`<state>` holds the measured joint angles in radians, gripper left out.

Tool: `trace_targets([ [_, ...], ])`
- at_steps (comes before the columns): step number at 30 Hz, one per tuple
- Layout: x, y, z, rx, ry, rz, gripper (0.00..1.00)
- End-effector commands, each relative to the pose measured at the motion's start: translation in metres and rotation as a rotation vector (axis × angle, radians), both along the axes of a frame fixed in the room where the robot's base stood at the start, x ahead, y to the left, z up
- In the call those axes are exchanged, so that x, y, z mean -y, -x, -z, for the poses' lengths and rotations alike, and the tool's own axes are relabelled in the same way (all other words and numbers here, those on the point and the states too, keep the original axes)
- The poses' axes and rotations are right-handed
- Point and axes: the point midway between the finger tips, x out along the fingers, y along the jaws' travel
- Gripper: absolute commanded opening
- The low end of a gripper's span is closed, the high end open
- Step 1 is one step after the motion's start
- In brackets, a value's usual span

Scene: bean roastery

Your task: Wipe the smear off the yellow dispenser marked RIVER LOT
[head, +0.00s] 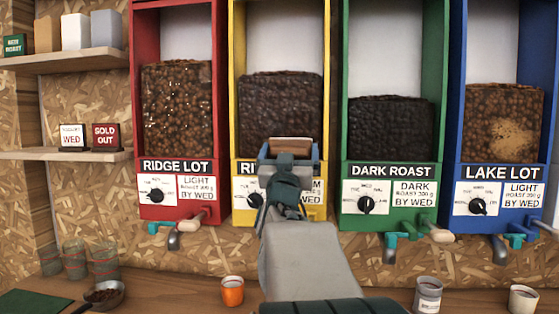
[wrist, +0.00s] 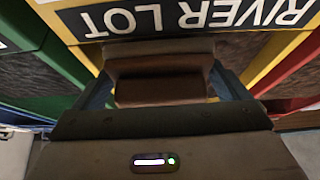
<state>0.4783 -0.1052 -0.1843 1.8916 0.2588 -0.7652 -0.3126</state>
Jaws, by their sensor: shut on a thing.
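The yellow dispenser (head: 235,70) stands between the red and green ones, with dark beans behind its window (head: 281,105). Its name plate is partly hidden by my gripper in the head view. In the wrist view the plate (wrist: 200,18) reads RIVER LOT upside down. My gripper (head: 290,155) is in front of the plate, shut on a brown block (wrist: 160,80). The block also shows at the gripper's tip in the head view (head: 291,144). It is close to the dispenser's front; I cannot tell whether it touches. I see no clear smear on the yellow dispenser's visible parts.
Red (head: 146,90), green (head: 438,80) and blue (head: 456,80) dispensers flank it, with spouts and handles sticking out below. The blue one's window has a tan patch (head: 512,130). An orange cup (head: 232,291), grey cup (head: 428,294) and scoop (head: 104,294) are on the counter.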

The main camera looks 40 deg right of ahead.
Motion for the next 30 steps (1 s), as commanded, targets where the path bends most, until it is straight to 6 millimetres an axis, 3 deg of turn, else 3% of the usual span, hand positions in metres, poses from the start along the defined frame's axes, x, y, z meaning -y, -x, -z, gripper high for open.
trace_targets([
  [11, 0.005, 0.003, 0.001, 0.001, 0.001, 0.000, 0.62],
  [30, -0.023, -0.027, 0.001, -0.002, -0.001, -0.002, 0.62],
])
